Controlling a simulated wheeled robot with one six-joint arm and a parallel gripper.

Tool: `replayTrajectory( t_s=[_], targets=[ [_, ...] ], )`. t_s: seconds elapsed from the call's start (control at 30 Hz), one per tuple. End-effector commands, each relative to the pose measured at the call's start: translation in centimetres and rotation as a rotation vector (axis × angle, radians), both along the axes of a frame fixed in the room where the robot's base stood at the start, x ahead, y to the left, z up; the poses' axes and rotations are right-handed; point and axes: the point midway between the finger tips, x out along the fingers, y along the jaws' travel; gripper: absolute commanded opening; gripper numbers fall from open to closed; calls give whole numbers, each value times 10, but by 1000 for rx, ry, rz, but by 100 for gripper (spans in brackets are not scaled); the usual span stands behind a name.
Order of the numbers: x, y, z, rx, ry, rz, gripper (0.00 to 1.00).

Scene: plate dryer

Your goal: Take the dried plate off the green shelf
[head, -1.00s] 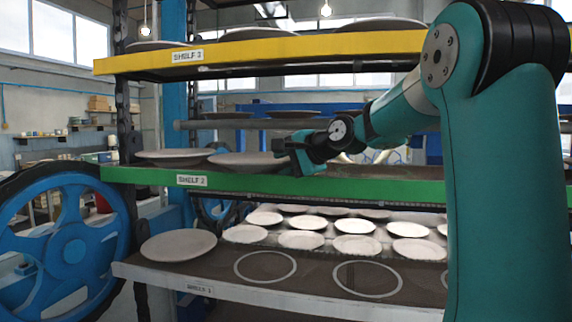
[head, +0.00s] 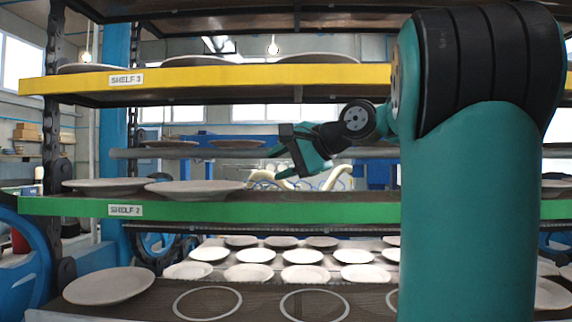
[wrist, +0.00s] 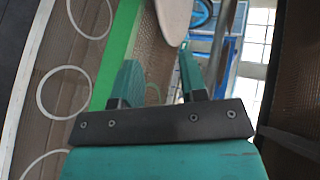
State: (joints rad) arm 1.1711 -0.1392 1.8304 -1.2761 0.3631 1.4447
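The green shelf (head: 300,211), labelled SHELF 2, holds two pale grey plates at its left end. The nearer plate (head: 195,188) lies right of the other plate (head: 105,185), its rim close to the shelf's front edge. My gripper (head: 280,163) is right of the nearer plate and above shelf level, apart from it. In the wrist view the two teal fingers of my gripper (wrist: 158,78) stand apart with nothing between them. A plate (wrist: 174,18) shows beyond the fingertips at the top, partly cut off, beside the green shelf edge (wrist: 116,55).
The yellow shelf (head: 210,80) with plates is above. The lower shelf (head: 260,306) has one plate (head: 110,285) at left and empty ring marks (head: 315,304). Several plates sit on a bright surface behind. Blue wheels flank the left side.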

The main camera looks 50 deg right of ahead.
Motion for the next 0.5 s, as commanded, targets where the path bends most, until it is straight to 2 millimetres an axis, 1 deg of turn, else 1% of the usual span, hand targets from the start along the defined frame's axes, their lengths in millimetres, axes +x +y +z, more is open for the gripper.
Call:
replayTrajectory(
  t_s=[0.03,0.13,0.47,0.5],
  targets=[
    [-5,-1,2,-1,-1,-3,39],
    [-10,-1,4,-1,0,-1,39],
    [-12,-1,5,-1,0,1,39],
    [-12,-1,5,-1,0,1,30]
  ],
)
